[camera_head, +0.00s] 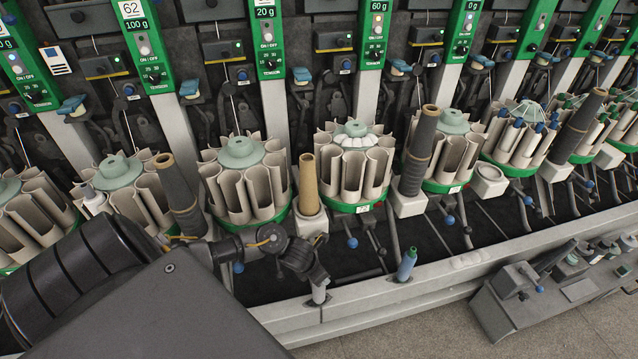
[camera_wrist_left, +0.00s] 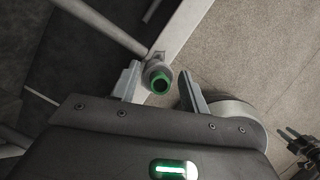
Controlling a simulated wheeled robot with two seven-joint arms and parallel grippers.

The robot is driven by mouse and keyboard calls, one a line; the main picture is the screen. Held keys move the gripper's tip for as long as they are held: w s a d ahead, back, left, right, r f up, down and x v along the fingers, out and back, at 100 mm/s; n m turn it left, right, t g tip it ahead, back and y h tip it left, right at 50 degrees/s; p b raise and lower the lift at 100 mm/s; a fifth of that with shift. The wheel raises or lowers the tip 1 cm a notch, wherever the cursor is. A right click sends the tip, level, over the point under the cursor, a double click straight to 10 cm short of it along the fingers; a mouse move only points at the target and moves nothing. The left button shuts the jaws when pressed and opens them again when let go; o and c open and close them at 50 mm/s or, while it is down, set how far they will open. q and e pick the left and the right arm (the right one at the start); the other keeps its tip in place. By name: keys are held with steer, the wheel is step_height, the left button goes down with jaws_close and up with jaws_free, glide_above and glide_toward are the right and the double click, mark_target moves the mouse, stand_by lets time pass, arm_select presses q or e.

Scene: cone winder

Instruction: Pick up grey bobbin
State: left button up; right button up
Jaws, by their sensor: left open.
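The grey bobbin (camera_head: 319,291) stands at the machine's front rail in the head view, partly hidden by my left gripper (camera_head: 305,262), which is just above it. In the left wrist view the grey bobbin (camera_wrist_left: 157,73) shows from its end, with a green ring around a dark hole. My left gripper's two fingers (camera_wrist_left: 160,78) are open, one on each side of the bobbin. There is a visible gap on the right side; I cannot tell the exact depth between fingertips and bobbin.
A blue bobbin (camera_head: 407,265) stands farther right along the front rail (camera_head: 450,268). A brown cone (camera_head: 309,185) and dark cones (camera_head: 418,150) stand among the bobbin magazines (camera_head: 243,180) behind. A grey trolley (camera_head: 515,290) is at the lower right.

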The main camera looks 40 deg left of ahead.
arm_select(q)
steer(key=c, duration=0.5)
